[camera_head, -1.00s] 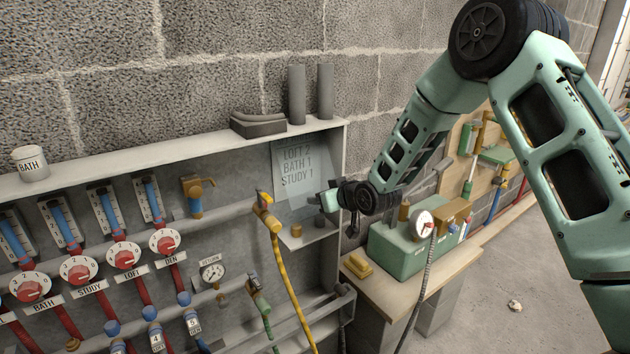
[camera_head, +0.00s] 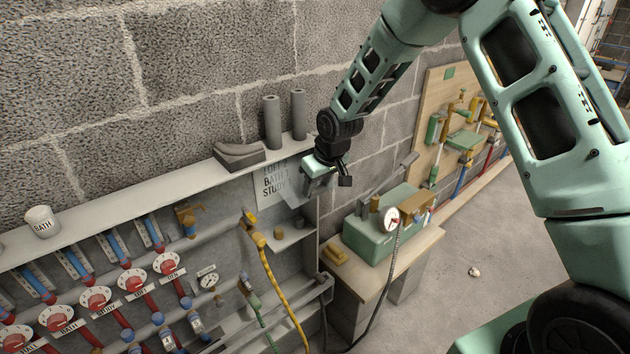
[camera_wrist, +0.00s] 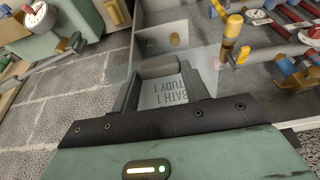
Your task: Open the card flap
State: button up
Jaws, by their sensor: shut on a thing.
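The card (camera_head: 270,184) with printed room names and numbers is on the cabinet's back panel near its right end in the head view. The clear card flap (camera_head: 294,197) tilts out from the card toward my gripper (camera_head: 318,180). My gripper is shut on the flap near its edge and covers part of the card. In the wrist view, the pale see-through flap (camera_wrist: 205,62) spreads past the fingertips of my gripper (camera_wrist: 160,70). The lettering of the card (camera_wrist: 172,93) shows upside down between the fingers.
Grey cylinders (camera_head: 272,122) and a dark block (camera_head: 238,154) stand on the cabinet's top shelf close to my gripper. A green box (camera_head: 380,232) stands on the bench at right.

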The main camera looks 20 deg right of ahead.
jog(key=shift+w+r+p, duration=0.1)
jog(key=shift+r+p, duration=0.35)
jog(key=shift+r, duration=0.65)
jog(key=shift+c, duration=0.2)
jog(key=o, duration=1.4)
jog(key=shift+w, duration=0.1)
jog(key=b+v, duration=0.2)
jog(key=v, duration=1.5)
jog(key=shift+s+b, duration=0.35)
jog(key=shift+b, duration=0.05)
